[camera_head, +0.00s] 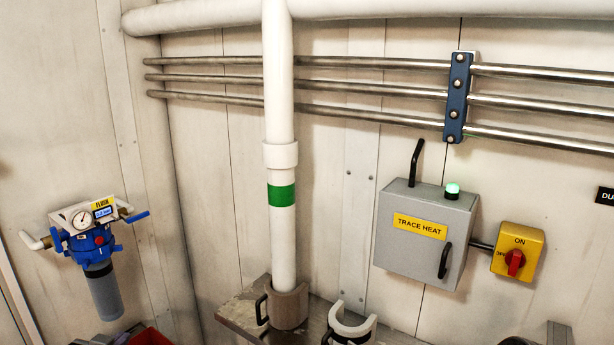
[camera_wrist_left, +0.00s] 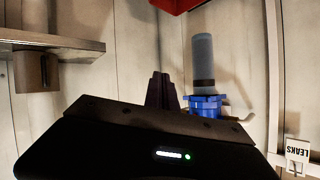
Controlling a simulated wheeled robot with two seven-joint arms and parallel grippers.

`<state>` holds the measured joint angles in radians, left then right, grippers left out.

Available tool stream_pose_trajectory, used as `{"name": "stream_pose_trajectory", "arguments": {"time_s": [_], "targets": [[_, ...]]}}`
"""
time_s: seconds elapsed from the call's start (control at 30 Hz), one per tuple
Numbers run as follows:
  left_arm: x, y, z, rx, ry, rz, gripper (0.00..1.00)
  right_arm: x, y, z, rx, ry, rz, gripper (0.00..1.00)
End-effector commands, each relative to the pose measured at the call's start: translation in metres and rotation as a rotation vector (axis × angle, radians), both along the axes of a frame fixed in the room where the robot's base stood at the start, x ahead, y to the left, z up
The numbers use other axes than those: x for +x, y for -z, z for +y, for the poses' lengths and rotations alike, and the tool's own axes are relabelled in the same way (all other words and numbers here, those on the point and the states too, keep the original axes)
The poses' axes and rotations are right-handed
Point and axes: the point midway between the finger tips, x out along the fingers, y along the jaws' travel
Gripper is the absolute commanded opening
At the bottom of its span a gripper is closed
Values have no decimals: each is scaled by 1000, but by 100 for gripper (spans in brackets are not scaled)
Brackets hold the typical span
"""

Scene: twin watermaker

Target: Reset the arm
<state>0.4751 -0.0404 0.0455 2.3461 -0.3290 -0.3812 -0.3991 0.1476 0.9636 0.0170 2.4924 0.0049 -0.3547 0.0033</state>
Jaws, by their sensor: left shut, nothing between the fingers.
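My left gripper (camera_wrist_left: 161,80) shows in the left wrist view as dark fingers pointing up past my black wrist housing. The fingers are together and hold nothing. Behind them stands the blue filter head with its grey canister (camera_wrist_left: 203,58), upside down in this view. In the head view the same filter unit (camera_head: 104,290) hangs at the left wall, with a round gauge and a yellow label. Dark shapes at the bottom left edge of the head view are too cut off to make out. My right gripper cannot be made out in either view.
A red container (camera_head: 150,337) is at the lower left, near the filter. A metal shelf (camera_head: 240,314) carries a grey pipe holder (camera_head: 289,306) around a white pipe (camera_head: 281,230). A trace heat box (camera_head: 424,236) and yellow switch (camera_head: 517,251) are on the right wall.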

Motion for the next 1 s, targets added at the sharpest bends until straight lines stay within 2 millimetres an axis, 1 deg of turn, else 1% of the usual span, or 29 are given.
{"name": "stream_pose_trajectory", "arguments": {"time_s": [0.03, 0.07, 0.17, 0.2, 0.27, 0.3, 0.37, 0.4, 0.47, 0.5, 0.57, 0.6, 0.7, 0.73, 0.8, 0.83, 0.9, 1.0], "targets": [[-1, 25, -14, -70, -5, 39, 0, 1, 0, 0, 1, -1, -1, 22], [-2, 39, -22, -114, -11, 63, 0, 1, 0, 0, 1, -1, -1, 22], [-11, 95, -57, -273, -38, 164, 0, 1, -1, 1, 2, -1, -4, 22], [-18, 121, -74, -339, -52, 217, 0, 1, -1, 1, 3, -2, -4, 22], [-33, 159, -103, -435, -72, 303, 0, 2, -2, 1, 4, -2, -6, 22], [-45, 184, -123, -491, -87, 364, 0, 2, -2, 1, 5, -2, -7, 22], [-66, 218, -152, -562, -108, 457, 0, 3, -3, 1, 6, -2, -8, 22], [-83, 239, -172, -602, -120, 523, 0, 3, -3, 1, 7, -2, -9, 22], [-111, 269, -200, -649, -135, 623, 0, 4, -3, 2, 7, -3, -11, 22], [-131, 287, -219, -671, -140, 688, 0, 4, -3, 2, 7, -2, -12, 22], [-162, 309, -243, -690, -142, 784, 0, 4, -4, 2, 8, -2, -13, 22], [-183, 322, -257, -693, -136, 841, 0, 5, -4, 2, 9, -2, -13, 22], [-226, 344, -285, -685, -109, 959, 0, 5, -5, 2, 10, 0, -15, 22], [-237, 349, -292, -681, -98, 986, 0, 5, -5, 2, 10, 0, -15, 22], [-255, 356, -302, -672, -77, 1032, 0, 6, -5, 2, 10, 0, -16, 22], [-260, 358, -306, -669, -70, 1047, 0, 6, -5, 2, 10, 0, -16, 22], [-268, 361, -311, -664, -58, 1065, 0, 6, -5, 2, 10, 1, -16, 22], [-269, 361, -313, -659, -49, 1067, 0, 6, -5, 1, 10, 1, -16, 22]]}}
